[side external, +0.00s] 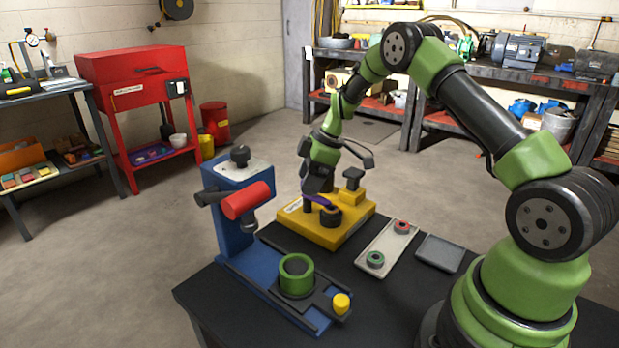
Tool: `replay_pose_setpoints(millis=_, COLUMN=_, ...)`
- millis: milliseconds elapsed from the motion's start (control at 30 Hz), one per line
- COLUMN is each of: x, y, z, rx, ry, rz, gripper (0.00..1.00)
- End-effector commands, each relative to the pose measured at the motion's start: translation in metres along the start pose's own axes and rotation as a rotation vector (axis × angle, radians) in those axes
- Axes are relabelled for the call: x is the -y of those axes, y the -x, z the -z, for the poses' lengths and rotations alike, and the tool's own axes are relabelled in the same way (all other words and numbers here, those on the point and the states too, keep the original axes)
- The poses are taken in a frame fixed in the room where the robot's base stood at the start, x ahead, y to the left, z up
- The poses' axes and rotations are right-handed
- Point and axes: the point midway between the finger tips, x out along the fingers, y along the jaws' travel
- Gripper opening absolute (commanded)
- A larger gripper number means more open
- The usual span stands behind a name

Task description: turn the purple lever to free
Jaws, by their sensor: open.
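The purple lever (318,200) is a small bar on top of a yellow base (345,232) near the middle of the table, beside a dark round part (330,215). My gripper (314,196) is open and right at the lever, pointing down from above. The fingers are small and dark here, so I cannot tell whether they touch the lever or stand around it. Part of the lever is hidden behind the gripper. The lever's marking is too small to read.
A blue press (232,230) with a red cylinder (247,201) and a green ring (296,275) stands left of the yellow base. A pale tray (388,248) with red and green rings and an empty grey tray (440,253) lie to the right. Black table shows between them.

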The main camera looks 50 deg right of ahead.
Motion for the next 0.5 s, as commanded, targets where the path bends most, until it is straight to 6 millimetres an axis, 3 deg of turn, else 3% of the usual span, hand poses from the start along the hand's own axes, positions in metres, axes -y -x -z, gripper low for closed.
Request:
replay_pose_setpoints(millis=33, x=0.0000, y=0.0002, z=0.0000, rx=0.000, ry=0.000, rz=0.000, gripper=0.55)
replay_pose_setpoints(millis=233, x=-0.0001, y=0.0004, z=0.0000, rx=0.000, ry=0.000, rz=0.000, gripper=0.10)
replay_pose_setpoints(millis=500, x=-0.0001, y=0.0008, z=0.0000, rx=0.000, ry=-0.016, rz=-0.008, gripper=0.10)
